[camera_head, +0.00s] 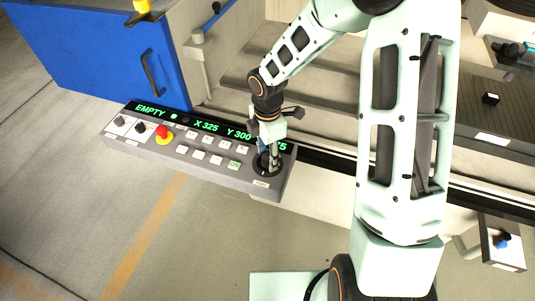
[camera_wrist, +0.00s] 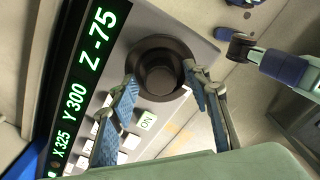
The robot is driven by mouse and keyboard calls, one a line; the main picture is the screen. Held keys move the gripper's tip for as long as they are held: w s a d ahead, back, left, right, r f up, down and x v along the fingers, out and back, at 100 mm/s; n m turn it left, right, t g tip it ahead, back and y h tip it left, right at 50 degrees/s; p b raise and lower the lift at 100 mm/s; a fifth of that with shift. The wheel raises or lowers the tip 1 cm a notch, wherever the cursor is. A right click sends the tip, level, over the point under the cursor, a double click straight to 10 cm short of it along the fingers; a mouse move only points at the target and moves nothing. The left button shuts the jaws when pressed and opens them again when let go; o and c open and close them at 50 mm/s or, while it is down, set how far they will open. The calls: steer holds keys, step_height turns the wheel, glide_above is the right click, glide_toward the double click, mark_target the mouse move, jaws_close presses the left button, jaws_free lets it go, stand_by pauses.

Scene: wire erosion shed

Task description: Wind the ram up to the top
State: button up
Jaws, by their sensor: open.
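A round black knob (camera_wrist: 160,68) sits on a wider dark ring at the right end of the grey control panel (camera_head: 213,172). The panel's green display (camera_wrist: 83,92) reads X 325, Y 300 and Z -75 in the wrist view. In the head view it also shows EMPTY at the left. My gripper (camera_head: 271,160) is over the knob, pointing down, and hides part of it. In the wrist view my gripper (camera_wrist: 160,77) is open, with one blue-padded finger on each side of the knob. I cannot tell whether either finger touches it. I cannot make out the ram.
White buttons (camera_head: 197,154), a green ON button (camera_head: 234,165) and a red stop button on yellow (camera_head: 163,132) lie left of the knob. A blue door (camera_head: 95,50) with a dark handle stands at the upper left. The floor in front of the panel is clear.

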mark_target(267, 157)
step_height(267, 157, up, 12)
stand_by(0.5)
stand_by(0.3)
